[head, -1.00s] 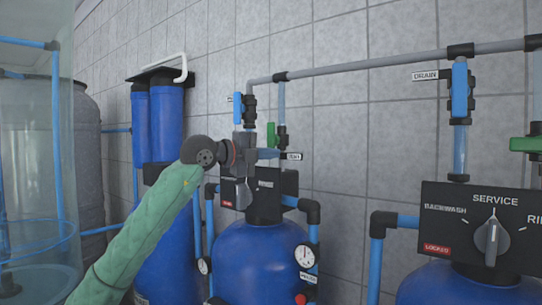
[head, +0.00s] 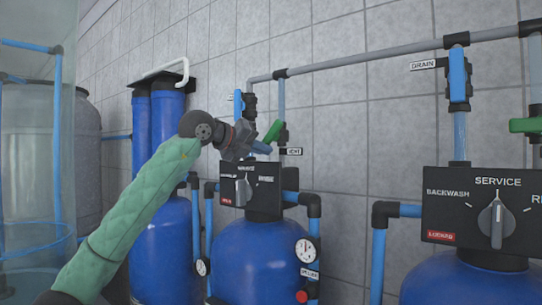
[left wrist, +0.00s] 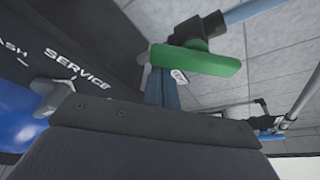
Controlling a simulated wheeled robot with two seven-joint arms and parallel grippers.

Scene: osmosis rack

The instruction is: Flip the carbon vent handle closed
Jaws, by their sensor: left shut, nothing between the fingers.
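The green vent handle (head: 273,131) sits on the thin vertical pipe above the carbon tank, beside the small VENT tag (head: 291,152). It is tilted, its upper end to the right. My left gripper (head: 264,148) is shut and empty, its bluish fingertips just under the handle's lower left end; I cannot tell whether they touch. In the left wrist view the green handle (left wrist: 195,60) lies across the front of the fingers (left wrist: 162,88) and partly hides them. My right gripper is in neither view.
The black control head (head: 252,186) with its grey knob stands on the blue tank (head: 262,258) just below my gripper. A blue-handled valve (head: 238,103) is close at left. The SERVICE panel (head: 487,207) stands at right. Tiled wall is behind.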

